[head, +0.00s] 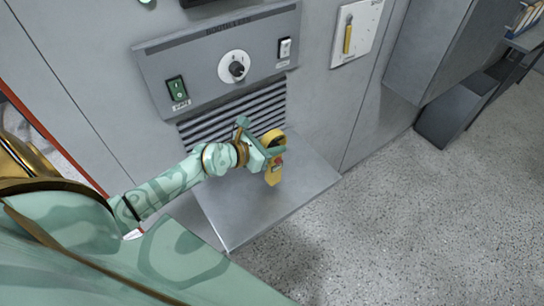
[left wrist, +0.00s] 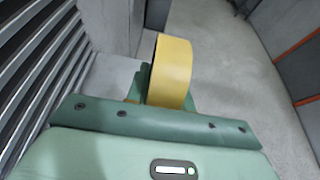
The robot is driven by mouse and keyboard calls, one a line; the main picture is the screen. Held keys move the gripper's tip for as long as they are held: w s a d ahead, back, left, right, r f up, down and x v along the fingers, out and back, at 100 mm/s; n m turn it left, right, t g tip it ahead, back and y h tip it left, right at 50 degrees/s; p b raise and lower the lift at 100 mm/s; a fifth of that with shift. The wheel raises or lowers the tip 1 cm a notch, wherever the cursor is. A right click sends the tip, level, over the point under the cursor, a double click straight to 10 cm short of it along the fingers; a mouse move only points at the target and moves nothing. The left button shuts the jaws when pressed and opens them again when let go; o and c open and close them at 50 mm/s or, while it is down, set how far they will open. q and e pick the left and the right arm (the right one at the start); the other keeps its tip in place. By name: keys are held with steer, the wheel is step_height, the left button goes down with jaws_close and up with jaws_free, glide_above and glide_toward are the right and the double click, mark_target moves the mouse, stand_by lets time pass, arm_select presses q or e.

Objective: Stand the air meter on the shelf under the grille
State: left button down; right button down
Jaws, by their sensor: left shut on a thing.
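The air meter (head: 273,175) is a yellow handheld device with a round dark-centred head and a small red spot. It is upright over the grey shelf (head: 232,222), below the slatted grille (head: 262,106). My left gripper (head: 268,152) is shut on it around the upper body. In the left wrist view the yellow air meter (left wrist: 172,72) stands between the fingers, with the grille (left wrist: 40,80) at the left. I cannot tell whether its lower end touches the shelf. My right gripper is not in view.
Above the grille is a grey panel with a dial (head: 233,67), a green switch (head: 177,88) and a black-and-white switch (head: 285,48). A yellow-handled plate (head: 348,38) is on the wall. Grey cabinets (head: 440,50) stand at right. The speckled floor is clear.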

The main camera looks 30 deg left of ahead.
mark_target(273, 174)
arm_select(q)
steer(key=f, duration=0.1)
steer(key=f+b, duration=0.1)
steer(key=f, duration=0.1)
steer(key=shift+s+a+f+b, duration=0.1)
steer(key=shift+s+a+b, duration=0.05)
steer(key=shift+s+b, duration=0.2)
steer(key=shift+w+f, duration=0.15)
steer(key=shift+f, duration=0.15)
steer(key=c, duration=1.2)
jaws_free()
